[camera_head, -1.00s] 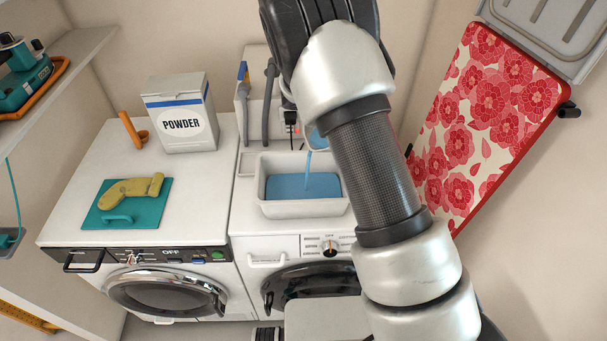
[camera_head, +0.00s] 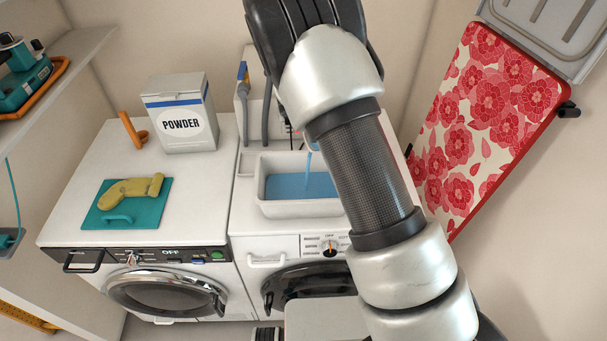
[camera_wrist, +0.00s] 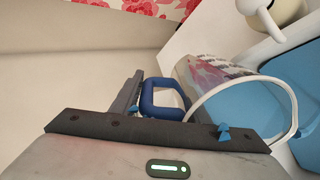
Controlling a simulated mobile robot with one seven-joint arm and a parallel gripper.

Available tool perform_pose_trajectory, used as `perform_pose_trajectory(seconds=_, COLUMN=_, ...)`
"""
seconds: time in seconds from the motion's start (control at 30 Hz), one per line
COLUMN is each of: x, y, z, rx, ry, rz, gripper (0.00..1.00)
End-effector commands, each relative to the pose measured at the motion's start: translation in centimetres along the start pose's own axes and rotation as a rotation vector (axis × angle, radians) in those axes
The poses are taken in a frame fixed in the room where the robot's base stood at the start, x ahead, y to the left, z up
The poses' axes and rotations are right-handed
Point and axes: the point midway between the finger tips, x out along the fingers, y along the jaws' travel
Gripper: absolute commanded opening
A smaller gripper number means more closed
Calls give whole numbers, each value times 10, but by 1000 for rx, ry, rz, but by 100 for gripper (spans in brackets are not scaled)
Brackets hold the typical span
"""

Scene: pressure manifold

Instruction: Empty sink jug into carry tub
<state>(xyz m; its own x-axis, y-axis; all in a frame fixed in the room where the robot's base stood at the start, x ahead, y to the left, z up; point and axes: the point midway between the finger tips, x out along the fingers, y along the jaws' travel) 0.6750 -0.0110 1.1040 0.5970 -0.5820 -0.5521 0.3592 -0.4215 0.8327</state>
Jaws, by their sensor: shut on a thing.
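The carry tub (camera_head: 300,210) is a pale rectangular basin on top of the right machine, with blue liquid (camera_head: 295,186) in it. A thin blue stream (camera_head: 309,163) falls into the tub from above. In the wrist view my gripper (camera_wrist: 164,106) is shut on the blue loop handle of the jug (camera_wrist: 162,83). The jug's clear body with a pale rim (camera_wrist: 215,75) lies just right of the handle and looks tilted. Blue shows beyond it at the right. In the head view my arm hides the gripper and nearly all of the jug.
A powder box (camera_head: 180,115), an orange hook-shaped thing (camera_head: 133,130) and a teal mat (camera_head: 125,210) with a yellow object on it (camera_head: 133,189) are on the left machine. Grey hoses (camera_head: 268,110) stand behind the tub. A flowered ironing board (camera_head: 490,130) leans at right.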

Motion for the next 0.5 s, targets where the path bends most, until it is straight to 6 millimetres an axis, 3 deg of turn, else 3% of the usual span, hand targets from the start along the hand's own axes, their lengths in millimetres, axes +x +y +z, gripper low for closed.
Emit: perform_pose_trajectory(seconds=0.5, x=-2, y=0, z=0, rx=0, ry=1, rz=29, gripper=0)
